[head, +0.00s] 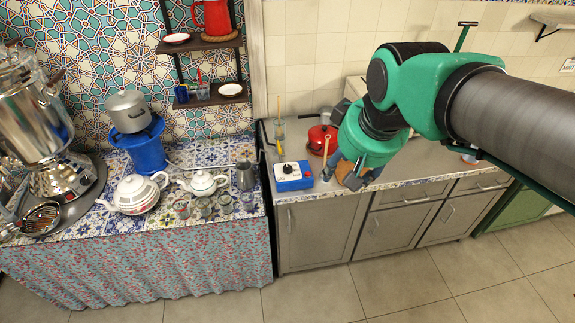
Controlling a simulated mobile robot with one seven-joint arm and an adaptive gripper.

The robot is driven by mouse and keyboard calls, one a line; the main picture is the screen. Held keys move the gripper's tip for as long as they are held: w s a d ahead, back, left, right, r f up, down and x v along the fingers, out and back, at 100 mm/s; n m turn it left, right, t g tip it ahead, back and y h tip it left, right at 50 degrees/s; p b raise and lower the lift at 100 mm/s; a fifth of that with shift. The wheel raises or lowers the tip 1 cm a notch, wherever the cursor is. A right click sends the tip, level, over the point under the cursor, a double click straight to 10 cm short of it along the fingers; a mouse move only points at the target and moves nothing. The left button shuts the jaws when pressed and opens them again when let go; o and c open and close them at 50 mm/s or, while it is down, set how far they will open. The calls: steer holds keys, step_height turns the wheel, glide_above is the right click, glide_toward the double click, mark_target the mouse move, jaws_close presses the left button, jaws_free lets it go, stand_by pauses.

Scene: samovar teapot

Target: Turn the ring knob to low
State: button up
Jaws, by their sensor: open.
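A small blue box with a white face and a black round knob (288,168) stands on the grey counter, left of my gripper. It is the only knob I can make out clearly, and its setting marks are too small to read. My gripper (343,176) points down over the counter, to the right of the box and apart from it. It is open. The green wrist hides part of the gripper and the counter behind it, so the fingertips show only in part.
A red pan (318,137) stands behind the box. A wooden-handled tool rises beside my gripper. The counter's front edge is close.

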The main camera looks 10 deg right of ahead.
steer(key=w+n+g+p, duration=0.1)
steer(key=w+n, duration=0.1)
steer(key=w, duration=1.1)
steer(key=n+g+p, duration=0.3)
steer(key=n+g, duration=0.1)
steer(key=n, duration=0.1)
glide_above(288, 168)
step_height(288, 168, down, 26)
steer(key=shift+w+r, duration=0.15)
steer(key=shift+r, duration=0.05)
steer(key=shift+a, duration=0.1)
step_height(288, 168, down, 14)
steer(key=shift+r, duration=0.1)
steer(key=shift+c, duration=0.5)
